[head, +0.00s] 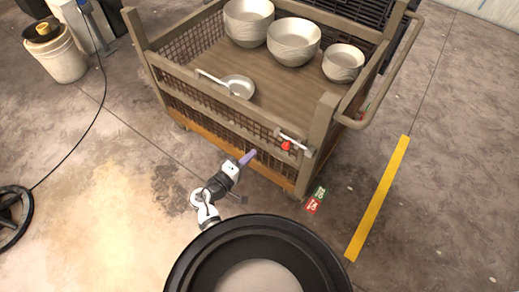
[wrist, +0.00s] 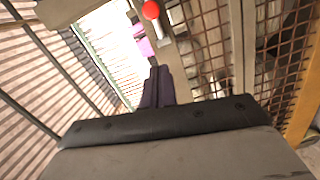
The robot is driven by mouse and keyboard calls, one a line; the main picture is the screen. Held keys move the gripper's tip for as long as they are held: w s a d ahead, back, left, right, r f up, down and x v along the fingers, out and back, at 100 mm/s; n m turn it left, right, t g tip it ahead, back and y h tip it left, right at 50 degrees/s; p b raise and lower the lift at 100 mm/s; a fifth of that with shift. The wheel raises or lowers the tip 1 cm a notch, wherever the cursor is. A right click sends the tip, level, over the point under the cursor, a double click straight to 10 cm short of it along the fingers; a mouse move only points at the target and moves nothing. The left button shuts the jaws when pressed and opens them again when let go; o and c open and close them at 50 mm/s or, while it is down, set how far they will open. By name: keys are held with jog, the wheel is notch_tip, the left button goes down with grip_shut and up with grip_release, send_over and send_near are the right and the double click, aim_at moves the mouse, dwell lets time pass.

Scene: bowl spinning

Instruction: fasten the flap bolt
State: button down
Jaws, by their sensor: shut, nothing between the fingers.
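The flap bolt (head: 293,139) is a pale metal bolt with a red knob (head: 286,145), mounted near the right end of the cart's near side. In the wrist view the red knob (wrist: 151,10) is at the top edge, and much of the bolt is out of frame. My gripper (head: 253,154) is shut and empty, just left of and below the knob, in front of the mesh side. It is apart from the knob in the head view. Its dark fingers (wrist: 157,85) point toward the bolt in the wrist view. The flap (head: 232,121) is the cart's near side.
A bucket (head: 60,58) stands at the far left.

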jog(key=shift+v, duration=1.2)
